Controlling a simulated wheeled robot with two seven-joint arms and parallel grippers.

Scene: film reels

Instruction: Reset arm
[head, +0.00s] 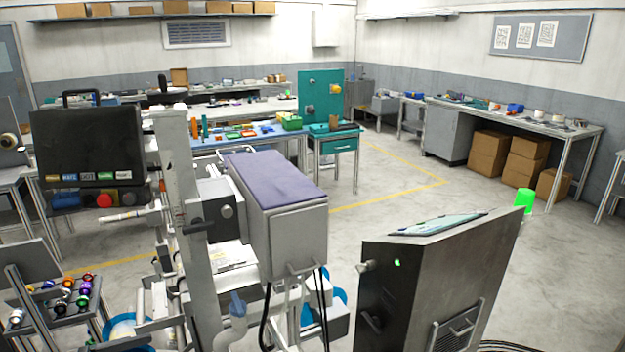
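Neither of my grippers can be made out in the head view. No film reel can be told for certain either. A grey upright column (176,190) stands left of the middle, with a grey box (290,235) beside it that has a purple top (268,178). Pale rods and brackets cluster around the column's lower part, and I cannot tell whether any belong to my arms.
A dark cabinet (405,290) with a sloped top stands close at front right. A bright green cup-like object (524,199) shows by its far corner. Several cardboard boxes (488,150) sit under the right bench. Open floor (400,205) lies in the middle right.

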